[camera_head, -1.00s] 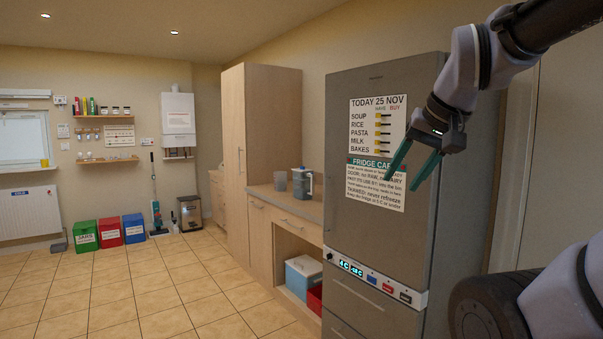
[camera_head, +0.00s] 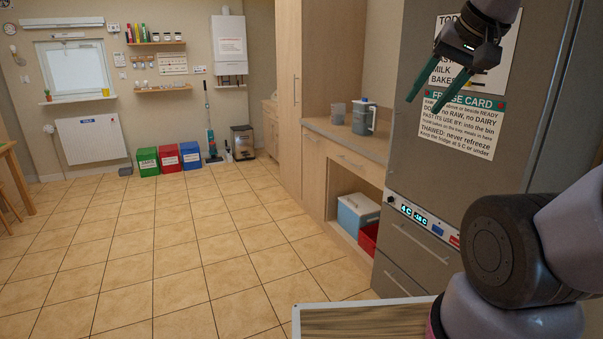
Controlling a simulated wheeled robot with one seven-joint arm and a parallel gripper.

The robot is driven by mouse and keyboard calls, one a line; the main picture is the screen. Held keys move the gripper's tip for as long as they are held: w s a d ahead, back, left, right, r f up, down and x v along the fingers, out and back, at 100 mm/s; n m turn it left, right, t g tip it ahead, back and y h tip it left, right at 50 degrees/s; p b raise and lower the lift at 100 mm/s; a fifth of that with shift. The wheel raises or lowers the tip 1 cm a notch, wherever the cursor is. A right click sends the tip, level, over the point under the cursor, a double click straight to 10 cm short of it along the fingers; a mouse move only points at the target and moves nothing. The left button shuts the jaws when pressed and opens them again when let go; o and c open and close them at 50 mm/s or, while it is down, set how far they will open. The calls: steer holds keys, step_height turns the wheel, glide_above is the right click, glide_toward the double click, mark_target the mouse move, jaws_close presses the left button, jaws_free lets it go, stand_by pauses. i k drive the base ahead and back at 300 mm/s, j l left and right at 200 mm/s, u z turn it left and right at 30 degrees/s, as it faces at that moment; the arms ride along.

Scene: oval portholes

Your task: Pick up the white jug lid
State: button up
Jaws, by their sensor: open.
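A grey jug (camera_head: 362,119) with a blue top and a pale handle stands upright on the counter (camera_head: 345,139), left of the fridge. I cannot make out a separate white lid on it or near it at this size. My gripper (camera_head: 425,105) is open and empty, with its two green fingers apart and pointing down and left. It is raised in front of the fridge door, nearer to me than the jug and touching nothing that I can see.
The fridge (camera_head: 440,195) rises at the right. A wood-grain surface with a pale edge (camera_head: 360,322) lies close in front. A cool box (camera_head: 357,214) sits under the counter. The tiled floor (camera_head: 190,240) is widely clear.

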mark_target(364, 100)
steer(key=i+j+u, duration=0.1)
steer(key=i+u, duration=0.2)
steer(key=i, duration=1.7)
steer(key=i+j+z, duration=0.15)
steer(key=i+z, duration=0.35)
steer(key=i+j+z, duration=0.45)
steer(key=i, duration=0.15)
steer(key=i+j+z, duration=0.8)
steer(key=j+z, duration=0.2)
steer(key=j, duration=0.2)
